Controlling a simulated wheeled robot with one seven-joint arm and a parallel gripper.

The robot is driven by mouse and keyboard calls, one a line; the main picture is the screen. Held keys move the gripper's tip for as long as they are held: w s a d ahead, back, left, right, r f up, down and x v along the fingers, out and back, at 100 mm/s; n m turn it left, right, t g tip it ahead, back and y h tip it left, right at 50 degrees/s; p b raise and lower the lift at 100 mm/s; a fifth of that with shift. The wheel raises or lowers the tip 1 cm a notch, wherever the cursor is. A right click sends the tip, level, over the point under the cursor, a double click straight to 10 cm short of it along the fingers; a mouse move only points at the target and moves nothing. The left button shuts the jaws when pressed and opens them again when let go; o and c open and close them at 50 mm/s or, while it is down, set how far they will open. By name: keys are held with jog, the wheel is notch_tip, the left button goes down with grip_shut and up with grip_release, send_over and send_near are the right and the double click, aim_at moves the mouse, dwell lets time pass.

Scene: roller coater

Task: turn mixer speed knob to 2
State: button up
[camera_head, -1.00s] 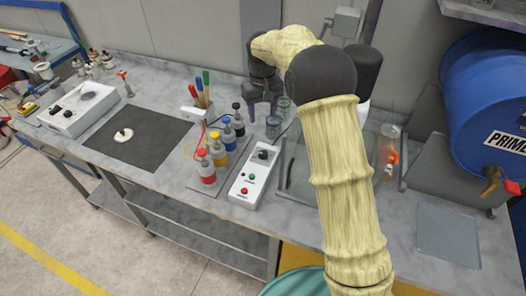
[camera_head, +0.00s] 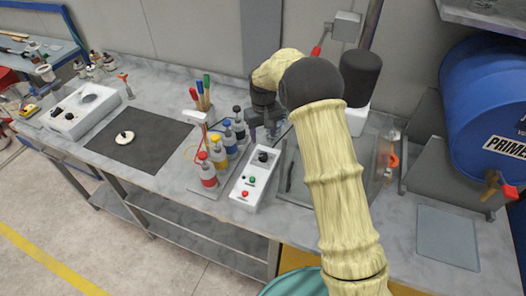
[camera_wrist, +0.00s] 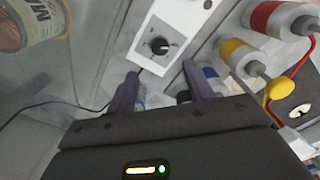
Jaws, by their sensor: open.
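A white control box (camera_head: 247,186) stands on the bench with a dark knob (camera_head: 262,157) at its far end and green and red buttons nearer the front edge. In the wrist view the round black knob (camera_wrist: 160,45) has a pale pointer mark and printed marks around it, too small to read. My gripper (camera_head: 263,132) is open and empty, just behind the knob end of the box. In the wrist view the two purple fingers of my gripper (camera_wrist: 161,72) stand apart, with the knob beyond and between their tips. No contact with the knob shows.
Paint bottles (camera_head: 218,152) with coloured caps stand close to the left of the box. A metal-framed tray (camera_head: 292,185) lies to its right, partly behind my arm. A black mat (camera_head: 140,145) lies left. A labelled can (camera_wrist: 30,22) shows in the wrist view.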

aim_at(263, 156)
notch_tip(263, 156, down, 10)
jog(key=p, duration=0.2)
jog(key=shift+p, duration=0.3)
jog(key=c, duration=1)
